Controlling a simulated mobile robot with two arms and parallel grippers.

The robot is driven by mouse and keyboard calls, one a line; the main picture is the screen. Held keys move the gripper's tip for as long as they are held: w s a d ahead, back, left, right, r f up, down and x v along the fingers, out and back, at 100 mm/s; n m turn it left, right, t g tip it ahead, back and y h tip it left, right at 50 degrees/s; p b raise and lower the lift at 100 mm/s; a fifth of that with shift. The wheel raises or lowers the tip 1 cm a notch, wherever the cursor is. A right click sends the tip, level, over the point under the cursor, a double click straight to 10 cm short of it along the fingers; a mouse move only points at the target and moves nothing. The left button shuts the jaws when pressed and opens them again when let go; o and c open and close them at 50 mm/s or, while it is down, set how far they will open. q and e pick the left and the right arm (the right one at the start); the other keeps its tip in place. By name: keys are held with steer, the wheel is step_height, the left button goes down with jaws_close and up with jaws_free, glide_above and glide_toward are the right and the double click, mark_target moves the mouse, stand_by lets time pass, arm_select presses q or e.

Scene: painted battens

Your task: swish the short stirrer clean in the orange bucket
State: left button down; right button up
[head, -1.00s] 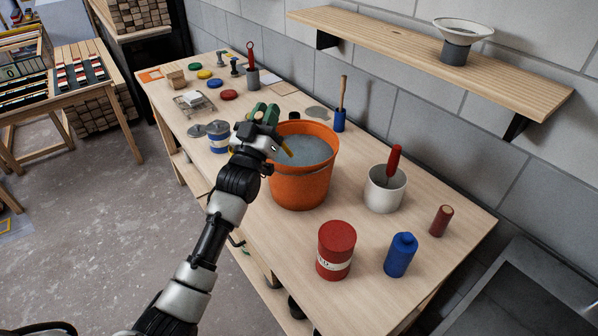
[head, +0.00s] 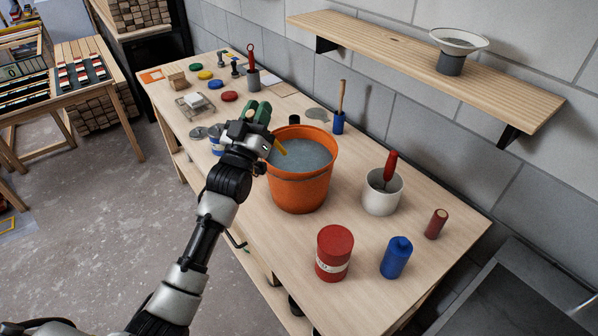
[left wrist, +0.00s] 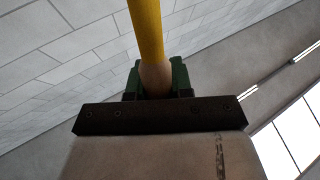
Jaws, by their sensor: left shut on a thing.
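The orange bucket (head: 300,195) stands upright on the workbench in the head view, with grey liquid (head: 305,155) in it. My left gripper (head: 260,117), with green fingers, is at the bucket's left rim and shut on a yellow stirrer. The stirrer (head: 279,147) slants over the rim side of the bucket; I cannot tell whether its tip touches the liquid. In the left wrist view, the stirrer (left wrist: 147,28) stands out from between the green fingers, yellow with a bare wooden part at the grip. My right gripper is not in view.
A white pot (head: 382,198) with a red-handled tool stands right of the bucket. A red tin (head: 334,250) and a blue bottle (head: 396,258) stand in front. A blue holder (head: 338,125) with a wooden-handled tool is behind. A shelf (head: 430,75) overhangs at the back right.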

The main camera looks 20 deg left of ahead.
arm_select(q)
steer(key=shift+s+a+r+p, duration=0.15)
steer(key=shift+s+r+p, duration=0.1)
steer(key=shift+r+p, duration=0.25)
steer(key=shift+s+a+r+p, duration=0.15)
steer(key=shift+s+r+p, duration=0.1)
steer(key=shift+r+p, duration=0.3)
steer(key=shift+s+a+r+p, duration=0.15)
steer(key=shift+s+r+p, duration=0.15)
steer(key=shift+r, duration=0.35)
steer(key=shift+s+a+r+p, duration=0.15)
steer(key=shift+s+r+p, duration=0.2)
steer(key=shift+r, duration=0.2)
steer(key=shift+s+a+r+p, duration=0.15)
steer(key=shift+s+r+p, duration=0.1)
steer(key=shift+r+p, duration=0.25)
steer(key=shift+r, duration=0.1)
steer(key=shift+r, duration=2.4)
